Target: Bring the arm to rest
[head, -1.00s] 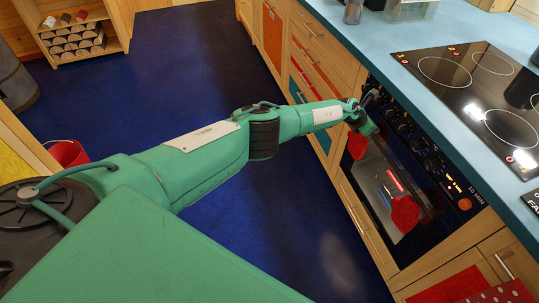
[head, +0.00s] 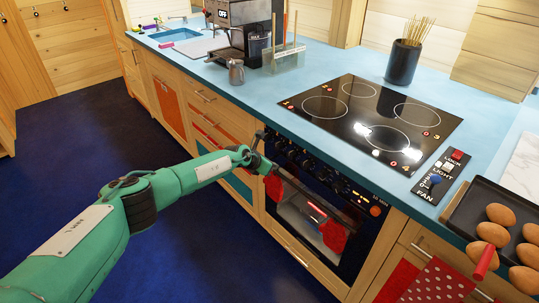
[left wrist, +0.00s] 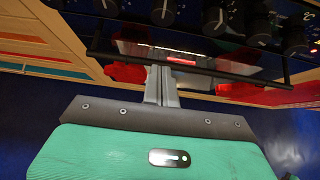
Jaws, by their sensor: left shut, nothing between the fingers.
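My left arm is green and reaches in from the left in the head view. Its gripper (head: 262,150) is by the upper left corner of the oven (head: 325,208), close to the knob panel. In the left wrist view the left gripper (left wrist: 162,72) has its grey fingers together and empty. They point at the oven's dark bar handle (left wrist: 225,72); I cannot tell whether they touch it. The oven door looks shut. My right gripper is not in view.
A blue counter (head: 262,95) holds a black hob (head: 370,115), a coffee machine (head: 240,25), a metal jug (head: 236,71) and a dark utensil pot (head: 403,60). Eggs (head: 495,235) lie in a tray at right. The dark blue floor (head: 80,145) is clear.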

